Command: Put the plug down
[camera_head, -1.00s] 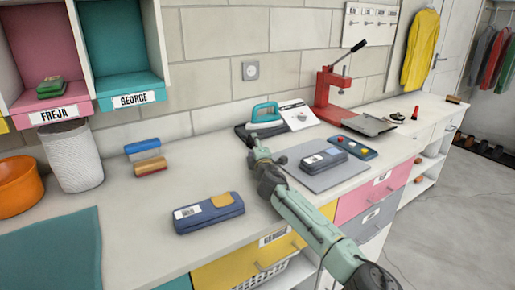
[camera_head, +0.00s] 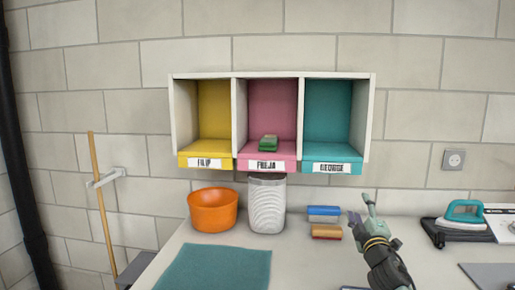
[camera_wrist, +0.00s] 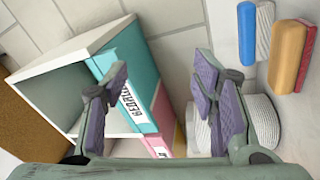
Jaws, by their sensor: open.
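My gripper (camera_head: 362,208) is open and empty above the worktop, right of the blue and red blocks. In the wrist view its two fingers (camera_wrist: 158,88) are wide apart with nothing held between them. A small dark thing (camera_head: 438,240) lies at the front left corner of the black pad under the teal iron (camera_head: 462,213). It may be the plug, but it is too small to tell. My gripper is well to the left of it and apart from it.
Name-labelled cubbies (camera_head: 268,164) hang on the wall; a green item (camera_head: 268,143) sits in the pink one. An orange bowl (camera_head: 212,211), a white ribbed bin (camera_head: 267,205) and brushes or blocks (camera_head: 325,231) stand below. A teal mat (camera_head: 213,268) lies in front. A wall socket (camera_head: 453,159) is at right.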

